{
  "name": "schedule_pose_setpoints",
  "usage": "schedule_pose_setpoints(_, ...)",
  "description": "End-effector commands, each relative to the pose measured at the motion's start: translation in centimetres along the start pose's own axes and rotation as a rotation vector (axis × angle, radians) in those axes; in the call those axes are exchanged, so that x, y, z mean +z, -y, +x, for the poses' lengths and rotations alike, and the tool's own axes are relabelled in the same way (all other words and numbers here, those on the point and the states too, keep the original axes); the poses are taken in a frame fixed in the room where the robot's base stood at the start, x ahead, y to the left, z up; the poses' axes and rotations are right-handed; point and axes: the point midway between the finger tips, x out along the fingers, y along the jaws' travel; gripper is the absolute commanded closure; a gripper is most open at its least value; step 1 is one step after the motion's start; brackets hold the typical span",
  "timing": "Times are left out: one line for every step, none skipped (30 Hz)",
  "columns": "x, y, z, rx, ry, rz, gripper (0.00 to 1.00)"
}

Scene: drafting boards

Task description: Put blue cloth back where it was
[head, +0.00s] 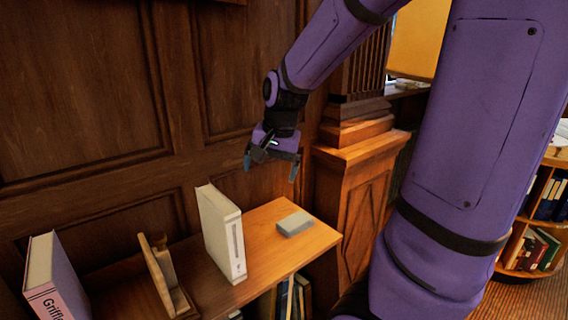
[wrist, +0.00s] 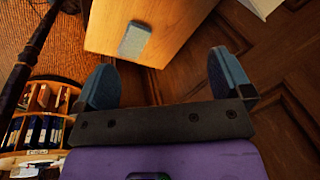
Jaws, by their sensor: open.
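A small folded grey-blue block, which looks like the blue cloth (head: 294,223), lies flat on the wooden shelf top (head: 262,248), near its right end. It also shows in the wrist view (wrist: 135,39), ahead of the fingers and near the shelf's edge. My gripper (head: 270,166) is open and empty, in the air above and behind the shelf, up and left of the cloth in the head view. In the wrist view the two blue fingers of my gripper (wrist: 162,82) are wide apart with nothing between them.
A white upright box or book (head: 222,235) stands left of the cloth. Further left are a wooden bookend-like piece (head: 160,277) and a pale purple book (head: 55,280). A panelled wall (head: 90,90) is behind, a wooden pillar (head: 352,200) right. A bookcase (head: 540,225) stands far right.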

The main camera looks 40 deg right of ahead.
Motion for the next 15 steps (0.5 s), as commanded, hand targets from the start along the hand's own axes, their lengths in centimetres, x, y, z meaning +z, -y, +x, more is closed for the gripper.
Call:
schedule_pose_setpoints(1.2, 0.1, -1.4, -0.024, -0.010, -0.066, 0.03)
schedule_pose_setpoints(1.9, 0.1, -2.1, -0.035, -0.016, -0.109, 0.03)
schedule_pose_setpoints(2.9, 0.1, -3.0, -0.048, -0.025, -0.167, 0.03)
schedule_pose_setpoints(3.7, 0.1, -3.6, -0.056, -0.032, -0.209, 0.03)
schedule_pose_setpoints(4.4, 0.1, -4.3, -0.064, -0.041, -0.251, 0.03)
schedule_pose_setpoints(5.4, 0.0, -5.2, -0.073, -0.054, -0.309, 0.03)
schedule_pose_setpoints(6.1, -0.2, -5.8, -0.079, -0.063, -0.351, 0.03)
schedule_pose_setpoints(6.9, -0.3, -6.3, -0.084, -0.074, -0.394, 0.03)
schedule_pose_setpoints(7.9, -0.5, -7.1, -0.089, -0.091, -0.451, 0.03)
schedule_pose_setpoints(8.6, -0.7, -7.6, -0.091, -0.104, -0.493, 0.03)
schedule_pose_setpoints(9.4, -0.8, -8.1, -0.092, -0.117, -0.536, 0.03)
schedule_pose_setpoints(10.3, -1.1, -8.7, -0.093, -0.135, -0.590, 0.03)
schedule_pose_setpoints(11.0, -1.4, -9.1, -0.092, -0.149, -0.628, 0.03)
schedule_pose_setpoints(11.7, -1.6, -9.5, -0.090, -0.161, -0.664, 0.03)
schedule_pose_setpoints(12.5, -1.9, -9.9, -0.087, -0.178, -0.709, 0.03)
